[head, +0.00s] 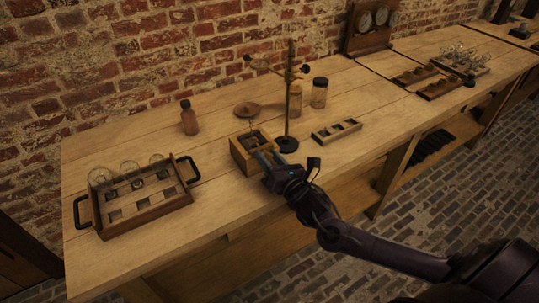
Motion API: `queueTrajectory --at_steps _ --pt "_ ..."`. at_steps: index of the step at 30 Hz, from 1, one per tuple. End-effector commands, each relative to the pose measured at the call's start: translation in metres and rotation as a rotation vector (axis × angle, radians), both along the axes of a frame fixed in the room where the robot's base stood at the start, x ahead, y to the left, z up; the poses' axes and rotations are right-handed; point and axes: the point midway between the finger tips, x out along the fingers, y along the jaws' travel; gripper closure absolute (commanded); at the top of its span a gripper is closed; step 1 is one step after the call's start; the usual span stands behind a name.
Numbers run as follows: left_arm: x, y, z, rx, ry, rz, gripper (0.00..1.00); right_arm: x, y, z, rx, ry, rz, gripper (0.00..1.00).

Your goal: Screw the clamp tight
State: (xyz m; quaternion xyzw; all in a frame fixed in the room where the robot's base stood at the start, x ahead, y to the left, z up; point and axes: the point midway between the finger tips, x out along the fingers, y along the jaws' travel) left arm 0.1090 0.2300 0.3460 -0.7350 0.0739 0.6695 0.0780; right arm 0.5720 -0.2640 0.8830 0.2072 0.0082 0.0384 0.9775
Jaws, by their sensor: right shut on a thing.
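A thin upright stand (289,105) on a round dark base rises from the workbench and carries a cross arm with a clamp (290,74) high on its rod. A small open wooden box (239,155) with dark compartments sits at the left of the stand's base. My right gripper (264,160) reaches in from the lower right and is low at the right side of this box, well below the clamp on the rod. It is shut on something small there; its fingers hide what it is. My left gripper is out of view.
A wooden carrier (147,213) with black handles and glass jars stands at the left. A brown bottle (189,118), a dish (251,109) and two jars, one dark-capped (319,93), stand behind. A slotted rack (336,130) lies right of the stand. The bench front is clear.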

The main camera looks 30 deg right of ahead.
Motion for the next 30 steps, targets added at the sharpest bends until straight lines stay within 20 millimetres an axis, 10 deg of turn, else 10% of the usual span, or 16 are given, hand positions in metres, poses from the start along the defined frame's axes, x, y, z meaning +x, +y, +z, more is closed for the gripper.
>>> queueTrajectory --at_steps 30 --pt "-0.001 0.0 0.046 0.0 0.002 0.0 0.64 0.0 -0.001 0.001 0.963 0.076 -0.003 0.85"
